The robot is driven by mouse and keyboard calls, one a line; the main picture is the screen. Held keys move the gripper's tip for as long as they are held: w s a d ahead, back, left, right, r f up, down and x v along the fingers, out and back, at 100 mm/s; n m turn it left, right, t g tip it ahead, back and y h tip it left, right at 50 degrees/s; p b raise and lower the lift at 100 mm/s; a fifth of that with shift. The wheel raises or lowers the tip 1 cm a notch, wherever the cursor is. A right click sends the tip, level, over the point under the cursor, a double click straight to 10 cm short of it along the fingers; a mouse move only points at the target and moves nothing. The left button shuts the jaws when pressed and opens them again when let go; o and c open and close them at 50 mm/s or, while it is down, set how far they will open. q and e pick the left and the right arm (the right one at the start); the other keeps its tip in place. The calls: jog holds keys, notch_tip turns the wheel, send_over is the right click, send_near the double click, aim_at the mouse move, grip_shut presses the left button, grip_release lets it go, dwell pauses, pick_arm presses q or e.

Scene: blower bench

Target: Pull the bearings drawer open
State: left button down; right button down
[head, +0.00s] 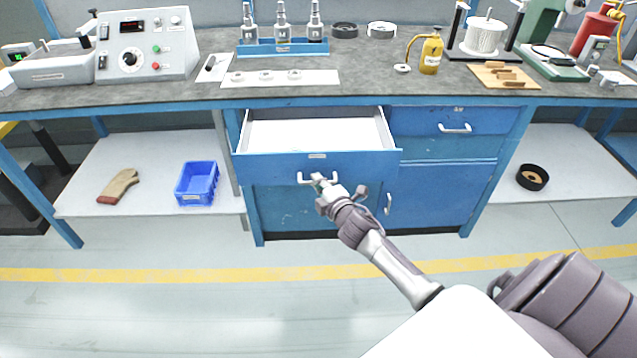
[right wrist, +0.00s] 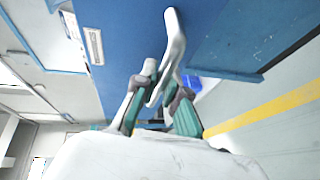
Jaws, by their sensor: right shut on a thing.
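The bearings drawer (head: 272,166) is the blue drawer on the left of the bench cabinet. It stands well open, and its white inside (head: 315,131) looks empty. Its small front label is too small to read. My right gripper (head: 321,182) is at the drawer's front and shut on the drawer's bar handle (head: 305,179). In the right wrist view the fingers (right wrist: 158,100) stand on either side of the pale handle (right wrist: 174,40), with the blue drawer front behind. My left gripper is not in view.
A second drawer (head: 450,122) on the right is shut, above a blue cabinet door (head: 440,195). The benchtop (head: 370,75) carries several instruments and bottles. The floor in front is clear.

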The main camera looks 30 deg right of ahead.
jog(key=c, duration=1.2)
grip_release()
jog(key=shift+s, duration=0.1)
jog(key=v, duration=1.1)
jog(key=shift+s, duration=0.4)
jog(key=shift+r, duration=0.1)
